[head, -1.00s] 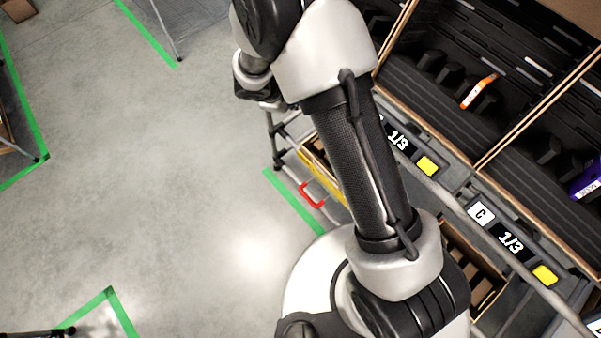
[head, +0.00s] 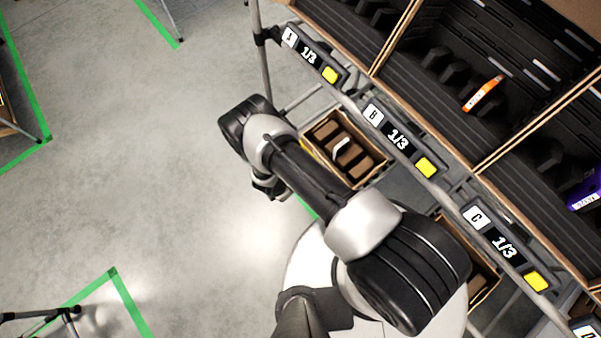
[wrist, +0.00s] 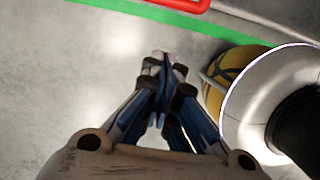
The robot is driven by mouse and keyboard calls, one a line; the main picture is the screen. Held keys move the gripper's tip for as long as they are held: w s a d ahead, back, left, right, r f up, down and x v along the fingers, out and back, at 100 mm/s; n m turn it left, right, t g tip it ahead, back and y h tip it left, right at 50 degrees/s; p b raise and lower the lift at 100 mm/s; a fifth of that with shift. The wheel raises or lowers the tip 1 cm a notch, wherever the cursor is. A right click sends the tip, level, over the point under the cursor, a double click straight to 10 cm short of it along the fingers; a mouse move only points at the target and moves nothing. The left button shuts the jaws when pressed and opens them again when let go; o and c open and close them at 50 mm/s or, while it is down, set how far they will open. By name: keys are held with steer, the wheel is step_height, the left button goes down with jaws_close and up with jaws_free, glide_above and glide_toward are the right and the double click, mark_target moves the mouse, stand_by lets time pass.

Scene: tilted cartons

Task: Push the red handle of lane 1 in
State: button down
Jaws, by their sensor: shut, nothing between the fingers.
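The red handle (wrist: 190,4) shows at the top edge of the wrist view, partly cut off. In the head view my arm hides it. My gripper (wrist: 160,62) is shut and empty in the wrist view, with its fingertips over the grey floor. The handle lies beyond the fingertips, with a clear gap in the picture. In the head view part of my gripper (head: 268,188) shows dark below the end of my arm. A carton (head: 368,153) with several brown items in it sits under the shelf, to the right of my arm.
The shelf rail carries labels A (head: 290,38), B (head: 373,115) and C (head: 477,217), each with a 1/3 display and a yellow button. Dark sloping lanes lie above it, one with an orange item (head: 483,95). Green tape marks the floor. Open floor (head: 130,160) lies to the left.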

steer(key=shift+s+f, duration=0.1)
steer(key=w+d+f+b, duration=0.1)
steer(key=d+f+b, duration=0.1)
steer(key=f+b, duration=0.2)
steer(key=w+d+f+b, duration=0.2)
steer(key=d+f+b, duration=0.1)
steer(key=f, duration=0.3)
steer(key=shift+w+f+b, duration=0.25)
steer(key=shift+f+b, duration=0.05)
steer(key=shift+b, duration=0.15)
